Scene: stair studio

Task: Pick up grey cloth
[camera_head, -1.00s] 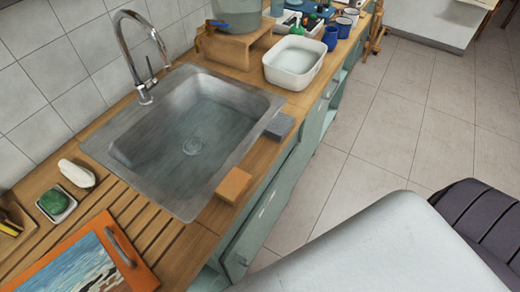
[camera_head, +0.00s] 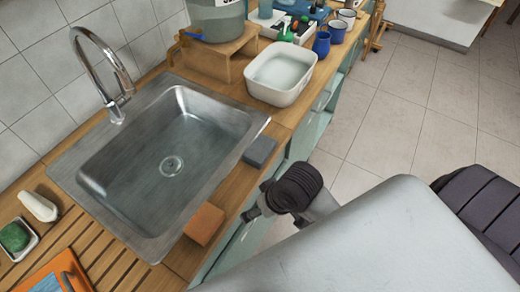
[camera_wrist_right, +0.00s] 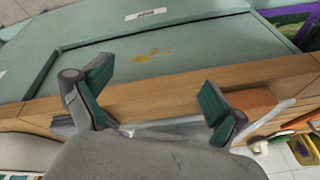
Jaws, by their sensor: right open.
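The grey cloth (camera_head: 260,151) looks like a small folded grey block. It lies on the wooden counter at the sink's right front corner, near the counter's front edge. My right gripper (camera_head: 251,213) is at the counter's front edge, below the cloth in the head view and apart from it. In the right wrist view my right gripper (camera_wrist_right: 155,100) has its fingers spread with nothing between them. My left gripper is not in view.
An orange sponge (camera_head: 204,224) lies on the counter just left of my right gripper; it also shows in the wrist view (camera_wrist_right: 250,101). The steel sink (camera_head: 150,165) is behind. A white basin (camera_head: 281,73) stands beyond the cloth. The floor in front of the cabinets is clear.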

